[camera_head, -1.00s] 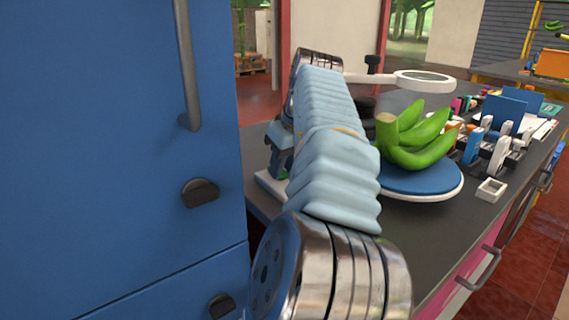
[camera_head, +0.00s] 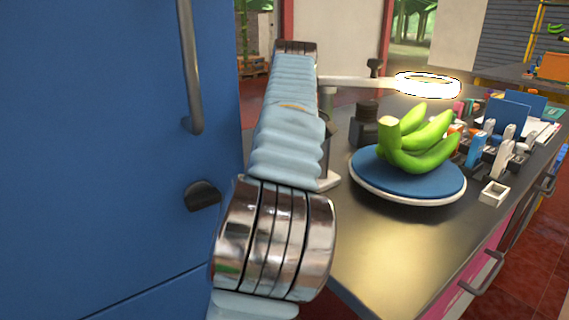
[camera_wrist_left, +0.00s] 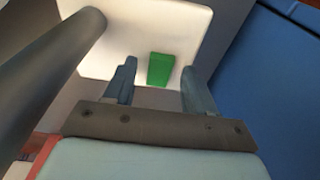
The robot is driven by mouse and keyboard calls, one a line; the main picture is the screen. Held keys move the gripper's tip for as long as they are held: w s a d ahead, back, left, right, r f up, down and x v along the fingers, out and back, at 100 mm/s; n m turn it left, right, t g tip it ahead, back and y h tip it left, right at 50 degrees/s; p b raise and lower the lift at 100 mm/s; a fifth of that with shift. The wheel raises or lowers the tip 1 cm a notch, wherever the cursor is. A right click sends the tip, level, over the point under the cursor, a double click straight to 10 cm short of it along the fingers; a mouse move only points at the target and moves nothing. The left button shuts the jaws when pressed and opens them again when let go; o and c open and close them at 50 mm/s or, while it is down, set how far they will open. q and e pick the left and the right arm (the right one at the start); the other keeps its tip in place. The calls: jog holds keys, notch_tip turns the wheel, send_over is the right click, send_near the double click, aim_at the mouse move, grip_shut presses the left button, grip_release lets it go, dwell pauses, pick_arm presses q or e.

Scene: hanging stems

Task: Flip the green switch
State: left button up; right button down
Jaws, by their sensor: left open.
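The green switch (camera_wrist_left: 161,70) is on the white lamp base (camera_wrist_left: 140,30) in the left wrist view. My left gripper (camera_wrist_left: 158,78) is open, with one finger on each side of the switch in the picture. I cannot tell whether a finger touches it. The ring lamp (camera_head: 427,85) glows bright white in the head view. Only a corner of its white base (camera_head: 329,181) shows there, beside my left arm, which hides the switch and the gripper. My right gripper is not in view.
A blue cabinet (camera_head: 90,150) with a grey handle stands close on the left. On the dark counter (camera_head: 385,245), green bananas (camera_head: 415,145) rest on a blue round plate (camera_head: 375,175). Several small tools and a white square holder (camera_head: 493,194) are farther right. The front counter area is clear.

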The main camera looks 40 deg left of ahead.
pick_arm(q)
jog(key=r, duration=0.6)
jog(key=shift+s+d+r, duration=0.1)
jog(key=shift+d+r, duration=0.1)
jog(key=shift+d, duration=0.15)
jog(key=shift+d+r, duration=0.1)
jog(key=shift+r, duration=0.45)
jog(key=shift+s, duration=0.1)
